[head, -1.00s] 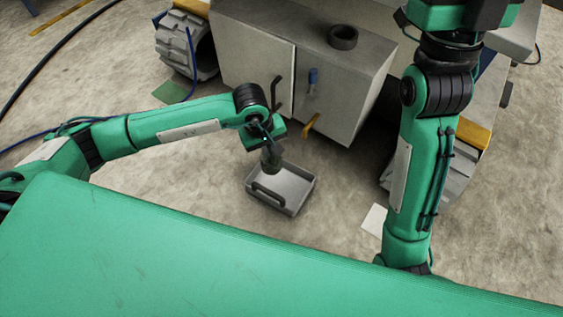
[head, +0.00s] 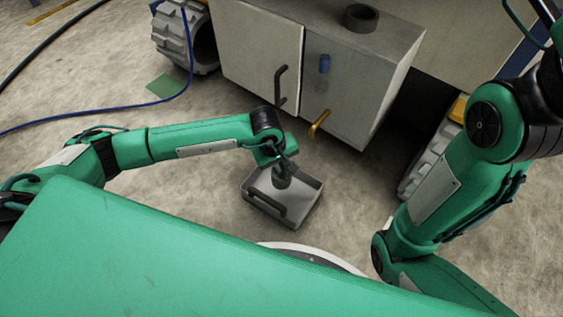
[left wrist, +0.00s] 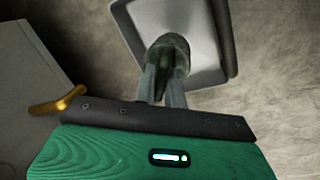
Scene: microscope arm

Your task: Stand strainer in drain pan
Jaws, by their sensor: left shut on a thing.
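The drain pan (head: 303,217) is a shallow grey tray with a dark handle, lying on the floor in front of the cabinet. The strainer (head: 281,180) is a small dark grey-green cylinder. My left gripper (head: 277,165) is shut on the strainer and holds it over the pan. In the left wrist view the two fingers (left wrist: 161,88) grip the strainer (left wrist: 168,52), with the pan (left wrist: 212,62) behind it. I cannot tell whether the strainer touches the pan floor. My right gripper is out of view.
A blue hose lies on the floor at left.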

